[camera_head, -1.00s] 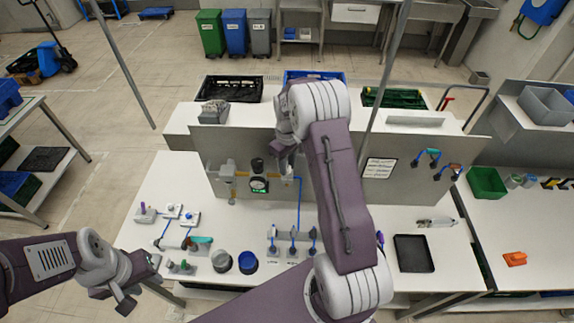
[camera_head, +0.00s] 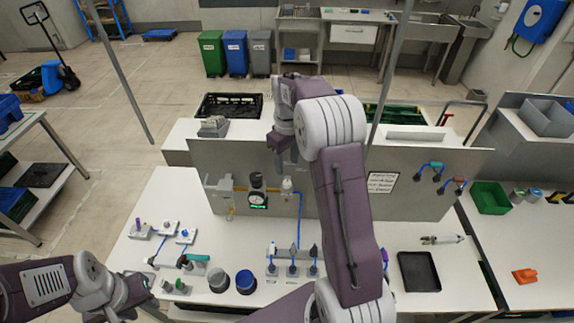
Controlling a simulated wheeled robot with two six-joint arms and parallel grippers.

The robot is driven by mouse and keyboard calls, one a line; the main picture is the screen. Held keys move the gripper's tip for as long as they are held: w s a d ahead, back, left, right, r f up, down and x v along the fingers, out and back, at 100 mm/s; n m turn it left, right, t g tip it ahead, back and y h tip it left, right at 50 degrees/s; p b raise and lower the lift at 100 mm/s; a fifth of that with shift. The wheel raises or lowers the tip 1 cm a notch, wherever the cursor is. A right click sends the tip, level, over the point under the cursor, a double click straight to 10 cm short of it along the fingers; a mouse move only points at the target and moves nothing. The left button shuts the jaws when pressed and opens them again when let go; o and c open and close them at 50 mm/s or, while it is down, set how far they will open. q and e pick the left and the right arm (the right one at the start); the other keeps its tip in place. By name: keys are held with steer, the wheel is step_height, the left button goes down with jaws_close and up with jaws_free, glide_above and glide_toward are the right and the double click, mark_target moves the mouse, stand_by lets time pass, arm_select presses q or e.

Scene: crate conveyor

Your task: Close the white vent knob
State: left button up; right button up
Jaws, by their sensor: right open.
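A vertical grey panel carries a brass pipe (camera_head: 238,188) with a black-topped gauge (camera_head: 258,199) whose display is green. At the pipe's right end is a small whitish knob-like part (camera_head: 287,185), which looks like the white vent knob; its setting is too small to tell. My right gripper (camera_head: 279,160) is open and points down just above this part, apart from it as far as I can see. My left gripper (camera_head: 128,304) is low at the left, over the table's front edge, away from the panel; its jaws are unclear.
A blue hose (camera_head: 299,215) runs down from the pipe to a block with several valves (camera_head: 292,262). Small fittings, a grey cup (camera_head: 219,281) and a blue cup (camera_head: 245,282) stand on the white table. A black tray (camera_head: 419,272) lies at the right.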

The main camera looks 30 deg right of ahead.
steer(key=shift+r, duration=0.4)
